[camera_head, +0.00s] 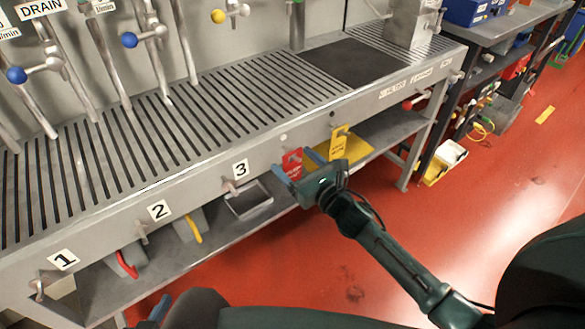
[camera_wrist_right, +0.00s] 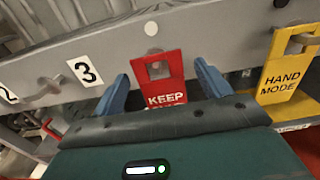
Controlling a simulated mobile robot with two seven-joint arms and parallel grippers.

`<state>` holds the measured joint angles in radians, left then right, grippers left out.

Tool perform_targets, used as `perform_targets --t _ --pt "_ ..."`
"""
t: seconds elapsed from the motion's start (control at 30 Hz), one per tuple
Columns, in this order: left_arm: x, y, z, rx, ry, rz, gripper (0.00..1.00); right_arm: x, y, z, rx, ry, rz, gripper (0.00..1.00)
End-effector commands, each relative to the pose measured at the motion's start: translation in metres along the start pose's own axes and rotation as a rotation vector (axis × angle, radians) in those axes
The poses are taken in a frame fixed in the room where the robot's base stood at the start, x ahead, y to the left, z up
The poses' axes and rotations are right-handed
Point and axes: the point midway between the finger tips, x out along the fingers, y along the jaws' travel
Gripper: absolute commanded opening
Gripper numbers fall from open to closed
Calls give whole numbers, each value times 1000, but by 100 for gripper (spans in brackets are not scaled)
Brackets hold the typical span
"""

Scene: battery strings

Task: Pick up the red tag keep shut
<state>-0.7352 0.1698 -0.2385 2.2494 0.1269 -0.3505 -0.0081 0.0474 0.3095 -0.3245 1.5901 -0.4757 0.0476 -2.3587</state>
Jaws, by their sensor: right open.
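The red tag (camera_head: 292,160) hangs from the front edge of the slatted steel bench, right of the number 3 label. The right wrist view shows the red tag (camera_wrist_right: 171,72) with a square cut-out at its top and the word KEEP; its lower part is hidden by my gripper. My right gripper (camera_head: 298,167) is open at the tag. Its two blue fingers, in the right wrist view (camera_wrist_right: 162,74), stand one on each side of the tag, with a gap visible on both sides. Of my left gripper, only a blue piece (camera_head: 160,308) seems to show at the bottom edge.
A yellow HAND MODE tag (camera_wrist_right: 288,65) hangs close to the right of the red one. The bench's front rail (camera_head: 200,184) has hooks and number labels. A metal tray (camera_head: 248,202) is on the lower shelf. The red floor (camera_head: 475,200) is open at right.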

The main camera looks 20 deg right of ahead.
Motion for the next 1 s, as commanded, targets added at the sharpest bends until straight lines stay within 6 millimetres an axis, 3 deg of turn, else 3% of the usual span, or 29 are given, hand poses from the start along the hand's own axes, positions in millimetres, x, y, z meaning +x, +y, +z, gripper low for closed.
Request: perform_targets --t 0.1,0.67,1.0 --pt "0 0 0 0 1 0 32 0 0 0 1 0 0 76" --pt "0 -1 -1 0 4 -2 32 -1 0 0 1 0 0 30" --pt "0 -1 -3 0 6 -2 32 0 0 4 0 -1 1 29"
